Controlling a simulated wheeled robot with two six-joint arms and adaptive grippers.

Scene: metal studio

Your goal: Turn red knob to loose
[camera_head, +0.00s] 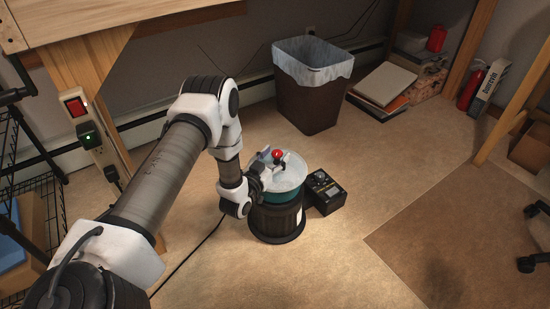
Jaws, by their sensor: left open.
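A small red knob (277,154) stands above the pale top of a round machine (278,215) with a teal band and a black base on the floor. My left arm comes in from the left, and its gripper (273,160) is at the knob over the machine's top. The gripper is open, with its fingers close around or beside the knob; at this size I cannot tell whether they touch it. The gripper and wrist hide part of the machine's left side. My right gripper is not in view.
A black box with dials (325,192) sits right beside the machine. A brown bin (310,85) with a liner stands behind it. A wooden bench (100,20) is at upper left. A brown mat (470,230) and open carpet lie at right.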

